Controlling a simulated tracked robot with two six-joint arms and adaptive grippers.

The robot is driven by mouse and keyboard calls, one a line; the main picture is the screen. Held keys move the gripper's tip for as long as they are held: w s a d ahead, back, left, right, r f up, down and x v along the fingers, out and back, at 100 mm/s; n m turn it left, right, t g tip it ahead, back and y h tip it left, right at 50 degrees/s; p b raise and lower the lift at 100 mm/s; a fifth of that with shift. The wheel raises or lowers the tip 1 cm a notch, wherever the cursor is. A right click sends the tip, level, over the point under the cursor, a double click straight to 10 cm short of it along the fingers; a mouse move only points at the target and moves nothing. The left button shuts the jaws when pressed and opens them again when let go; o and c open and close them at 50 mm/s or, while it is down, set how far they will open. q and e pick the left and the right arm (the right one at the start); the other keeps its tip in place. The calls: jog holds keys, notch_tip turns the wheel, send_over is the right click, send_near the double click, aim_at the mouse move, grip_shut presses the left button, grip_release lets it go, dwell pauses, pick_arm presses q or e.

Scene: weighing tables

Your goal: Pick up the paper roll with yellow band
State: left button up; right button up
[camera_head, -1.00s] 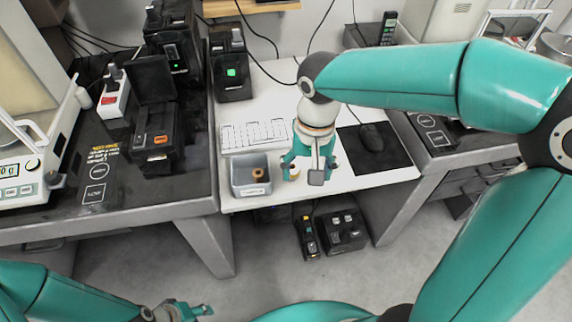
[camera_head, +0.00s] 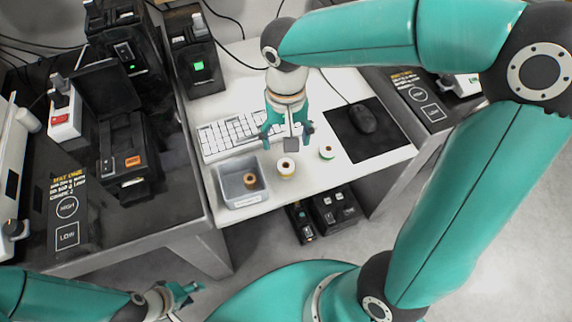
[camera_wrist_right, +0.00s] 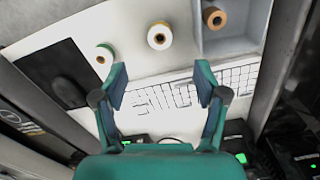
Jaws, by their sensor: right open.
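The paper roll with the yellow band (camera_head: 286,168) stands on the white desk, between a grey bin and a green-banded roll (camera_head: 327,152). It also shows near the top of the right wrist view (camera_wrist_right: 160,36). My right gripper (camera_head: 287,138) is open and empty, over the keyboard side of the desk, just behind the yellow-banded roll in the head view. In the wrist view its two fingers (camera_wrist_right: 161,76) are apart, with the roll beyond them. My left gripper (camera_head: 182,293) is low at the bottom left, away from the desk; its opening is unclear.
The grey bin (camera_head: 222,189) holds a brown roll (camera_head: 250,181). A white keyboard (camera_head: 230,134) lies behind it. A mouse (camera_head: 362,119) sits on a black mat (camera_head: 385,145) at right. Dark tables with devices flank the desk.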

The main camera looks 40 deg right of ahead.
send_over(286, 165)
jog(key=f, duration=0.6)
jog(key=shift+s+a+f+b, duration=0.25)
jog(key=shift+a+f+b, duration=0.05)
jog(key=shift+f+b, duration=0.1)
jog(key=shift+w+d+f, duration=0.1)
jog(key=shift+d+f, duration=0.05)
jog(key=shift+f, duration=1.2)
jog(key=shift+w+d+f, duration=0.1)
jog(key=shift+d+f, duration=0.05)
jog(key=shift+f, duration=1.15)
jog(key=c, duration=1.2)
jog(key=shift+c, duration=0.2)
jog(key=shift+r, duration=0.2)
